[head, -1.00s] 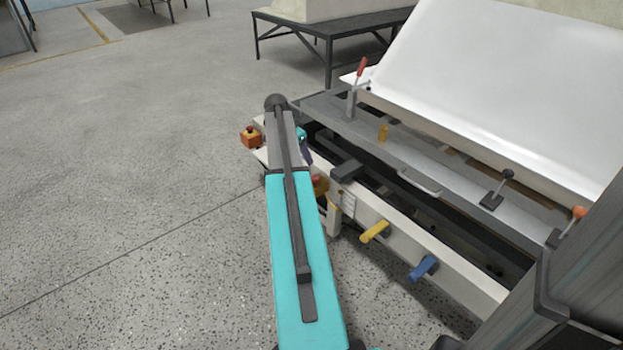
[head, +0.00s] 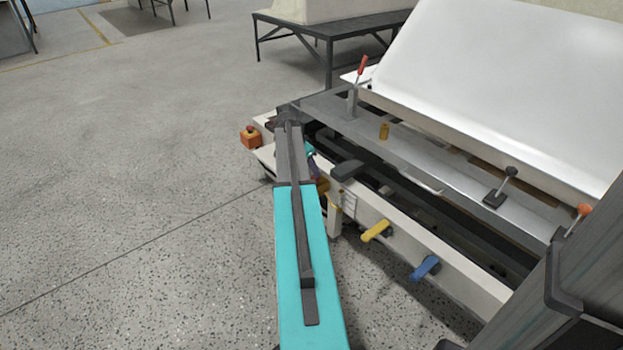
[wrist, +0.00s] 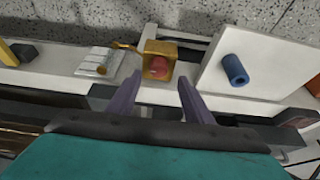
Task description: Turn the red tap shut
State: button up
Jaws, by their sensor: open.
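In the wrist view a rounded red part (wrist: 159,67) sits in a square brass-yellow fitting (wrist: 162,48) on the white rail. It appears to be the red tap, seen nearly end-on; its handle angle is unclear. My gripper (wrist: 159,80) is open, its two purple fingers apart and pointing toward this fitting, one to each side of the red part. I see no contact, and the gap in depth is hard to judge. In the head view my gripper (head: 314,166) is mostly hidden behind my teal arm, which also covers most of the fitting.
A yellow tap handle (head: 376,231) and a blue one (head: 425,267) stick out along the rail. A white tag (wrist: 97,62) hangs left of the fitting; a white panel with a blue cylinder (wrist: 235,69) stands right. An orange box with red button (head: 251,137) is at the machine's end.

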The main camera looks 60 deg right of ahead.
aim_at(313, 177)
jog(key=shift+b+x, duration=0.5)
jog(key=shift+x, duration=2.05)
